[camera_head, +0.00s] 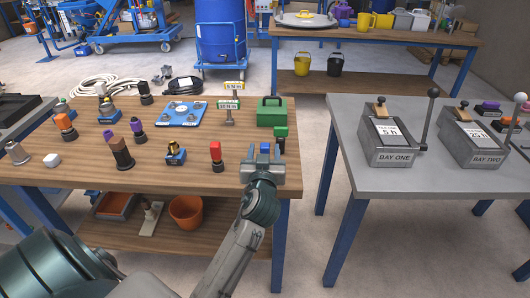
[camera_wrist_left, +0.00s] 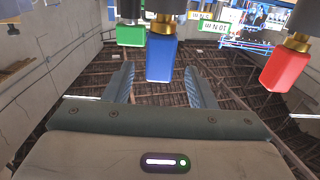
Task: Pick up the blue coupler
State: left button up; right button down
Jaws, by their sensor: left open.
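The blue coupler (camera_head: 265,148) stands near the right end of the wooden table, its blue block on top. In the left wrist view, which is upside down, the blue coupler (camera_wrist_left: 161,60) has a brass collar and a black base. My left gripper (camera_head: 263,168) is open in front of it on the near side. In the wrist view the blue block appears between the two fingertips (camera_wrist_left: 158,80), with a gap on each side. I cannot tell how far it reaches between the fingers. My right gripper is not in view.
A green coupler (camera_head: 281,133) stands just behind the blue one, and a red coupler (camera_head: 216,152) to its left. A green box (camera_head: 271,112) and a small sign (camera_head: 229,105) are farther back. Several other couplers fill the left. A grey table (camera_head: 365,190) with two bays stands right.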

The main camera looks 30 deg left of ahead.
aim_at(265, 143)
pick_arm(q)
jog(key=x, duration=0.4)
jog(key=shift+w+p, duration=0.1)
jog(key=shift+p, duration=0.25)
jog(key=shift+r, duration=0.1)
jog(key=c, duration=1.1)
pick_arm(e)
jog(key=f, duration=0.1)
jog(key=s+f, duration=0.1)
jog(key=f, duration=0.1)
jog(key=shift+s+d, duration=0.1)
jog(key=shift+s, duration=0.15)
